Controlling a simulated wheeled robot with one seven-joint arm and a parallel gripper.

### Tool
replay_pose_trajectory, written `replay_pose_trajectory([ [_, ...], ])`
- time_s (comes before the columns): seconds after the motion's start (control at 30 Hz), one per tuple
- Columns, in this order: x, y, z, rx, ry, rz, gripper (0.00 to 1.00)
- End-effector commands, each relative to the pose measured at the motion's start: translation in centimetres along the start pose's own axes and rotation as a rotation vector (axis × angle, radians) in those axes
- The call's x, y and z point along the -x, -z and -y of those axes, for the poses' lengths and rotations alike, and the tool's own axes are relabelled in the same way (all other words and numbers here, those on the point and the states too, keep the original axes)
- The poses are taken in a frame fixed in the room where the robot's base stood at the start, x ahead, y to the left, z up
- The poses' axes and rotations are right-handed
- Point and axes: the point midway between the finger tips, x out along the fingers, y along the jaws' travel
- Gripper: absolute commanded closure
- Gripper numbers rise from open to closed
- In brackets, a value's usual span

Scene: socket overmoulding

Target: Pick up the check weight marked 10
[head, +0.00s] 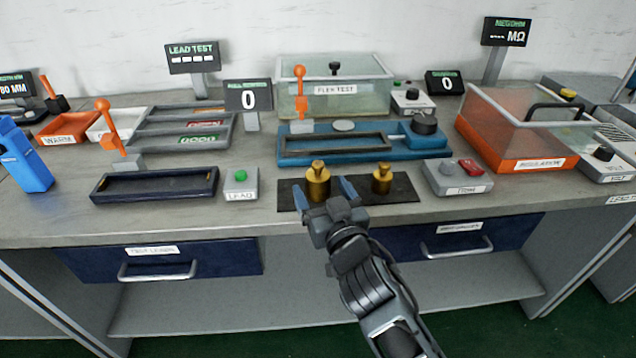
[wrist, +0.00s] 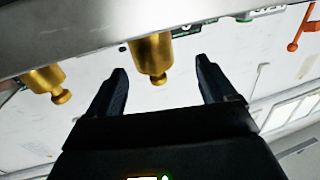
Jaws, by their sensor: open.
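Two brass check weights with knobs stand upright on a black mat (head: 290,194) at the bench's front edge. The larger weight (head: 318,184) is on the left and the smaller weight (head: 382,180) is on the right. I cannot read a mark on either. My gripper (head: 323,191) is open and empty, just in front of the larger weight, with one finger to each side of it in the picture. In the wrist view, which is upside down, the larger weight (wrist: 152,55) shows between the fingertips (wrist: 160,68). The smaller weight (wrist: 43,80) is outside the left finger.
A LEAD button box (head: 240,184) stands left of the mat, and a box with a red button (head: 458,177) stands right. A blue test fixture (head: 290,156) lies behind the weights. A dark tray (head: 155,185) is farther left. Drawers with handles (head: 157,272) are below the bench top.

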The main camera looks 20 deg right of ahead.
Motion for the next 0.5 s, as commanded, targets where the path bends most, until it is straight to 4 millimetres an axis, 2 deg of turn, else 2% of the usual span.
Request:
replay_pose_trajectory([
  [0.5,-6.1,0.0,-0.8,0.001,0.000,0.000,0.16],
])
